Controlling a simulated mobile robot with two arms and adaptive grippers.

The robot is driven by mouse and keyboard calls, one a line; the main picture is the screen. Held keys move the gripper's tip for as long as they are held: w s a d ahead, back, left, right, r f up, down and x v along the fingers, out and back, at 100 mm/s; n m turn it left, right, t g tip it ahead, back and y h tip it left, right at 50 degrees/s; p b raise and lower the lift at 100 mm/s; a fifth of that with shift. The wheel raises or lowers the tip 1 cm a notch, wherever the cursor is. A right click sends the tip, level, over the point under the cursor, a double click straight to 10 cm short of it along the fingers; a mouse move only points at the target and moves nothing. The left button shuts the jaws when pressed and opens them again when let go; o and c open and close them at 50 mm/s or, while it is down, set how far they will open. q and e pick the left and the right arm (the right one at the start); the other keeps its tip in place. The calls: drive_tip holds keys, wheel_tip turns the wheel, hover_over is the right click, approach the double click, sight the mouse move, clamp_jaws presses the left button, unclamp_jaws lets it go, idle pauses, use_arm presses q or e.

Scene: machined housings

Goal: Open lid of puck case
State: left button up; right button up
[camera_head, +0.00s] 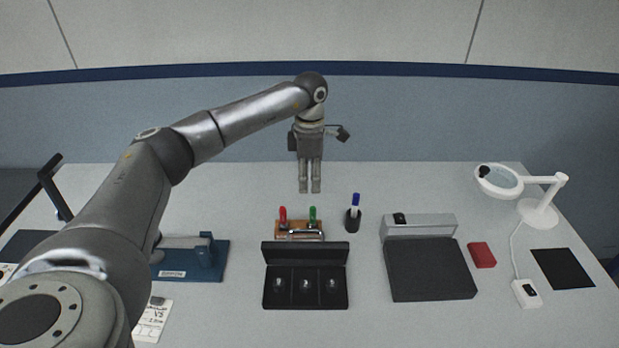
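The puck case (266,290) is a black box at the front middle of the table. Its lid (305,253) stands raised along the back edge, so the inside shows. Three compartments each hold a small glassy or metallic item, too small to make out well. My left gripper (309,188) hangs with its fingers pointing down, behind the case and apart from it. Its two fingers are close together with a thin gap between them, and nothing shows in them. My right gripper is not in view.
A wooden rack (284,229) with red and green-handled tools and a pen cup (353,221) stand behind the case. A dark plate (430,268) and red block (482,255) lie right. A blue fixture (204,262) is left. A magnifier lamp (540,211) stands far right.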

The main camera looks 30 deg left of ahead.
use_arm(q)
wheel_tip(320, 180, up, 12)
drive_tip(key=shift+w+a, duration=0.2)
drive_tip(key=shift+w, duration=0.15)
drive_tip(key=shift+f, duration=0.1)
idle(0.4)
